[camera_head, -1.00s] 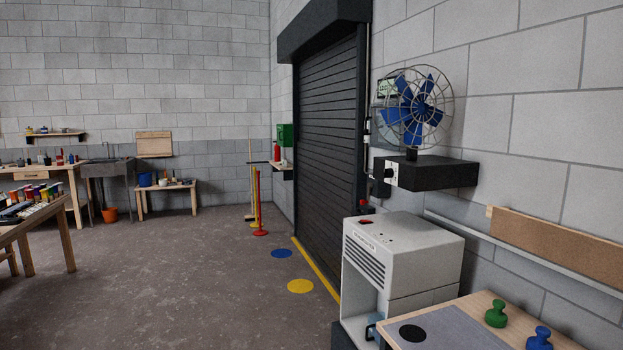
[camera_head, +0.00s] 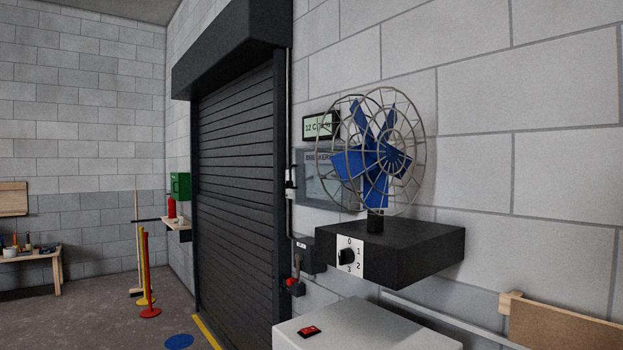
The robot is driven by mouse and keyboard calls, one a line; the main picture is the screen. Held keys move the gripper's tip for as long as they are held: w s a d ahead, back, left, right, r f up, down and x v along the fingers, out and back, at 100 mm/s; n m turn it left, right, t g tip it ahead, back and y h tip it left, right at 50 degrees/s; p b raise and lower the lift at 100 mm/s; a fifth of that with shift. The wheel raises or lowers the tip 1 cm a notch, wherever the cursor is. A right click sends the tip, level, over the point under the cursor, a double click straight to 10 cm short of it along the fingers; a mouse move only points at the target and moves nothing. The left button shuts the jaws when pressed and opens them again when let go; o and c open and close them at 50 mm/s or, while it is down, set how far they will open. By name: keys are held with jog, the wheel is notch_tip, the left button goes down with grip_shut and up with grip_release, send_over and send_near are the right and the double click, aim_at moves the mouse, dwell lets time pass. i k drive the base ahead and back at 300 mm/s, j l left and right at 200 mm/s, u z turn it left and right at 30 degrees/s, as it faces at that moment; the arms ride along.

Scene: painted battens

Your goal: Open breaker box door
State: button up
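The breaker box (camera_head: 312,190) is a grey panel on the block wall, right of the dark roller door. Part of its lettering, "BREAKER", shows on its front. Its door looks shut. The blue fan (camera_head: 378,160) with a wire cage stands in front of it and hides its right part. My gripper is not in view.
The fan's black shelf (camera_head: 415,250), with a numbered dial, juts out below the box. A white machine (camera_head: 365,328) with a red switch stands under it.

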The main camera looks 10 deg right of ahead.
aim_at(309, 157)
jog(key=i+j, duration=0.85)
jog(key=j, duration=0.15)
